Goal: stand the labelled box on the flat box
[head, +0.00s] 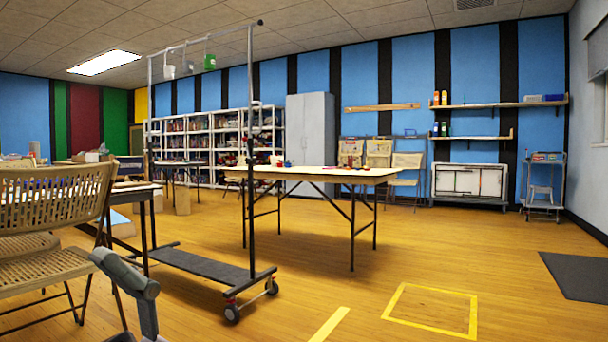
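I cannot make out a labelled box or a flat box for certain in the head view. Some small cardboard-coloured boxes (92,156) sit on a far table at the left, too small to show any label. A brown upright box (182,202) stands on the floor behind the rolling rack. A grey link of my arm shows at the lower left, in front of the folding chair. Neither of my grippers is in view.
A rolling garment rack (205,266) stands at centre left, before a long folding table (330,174) with small items. Folding chairs (50,210) and a dark-edged table crowd the left. A yellow taped square (432,329) and a dark mat (585,275) lie on open floor at right.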

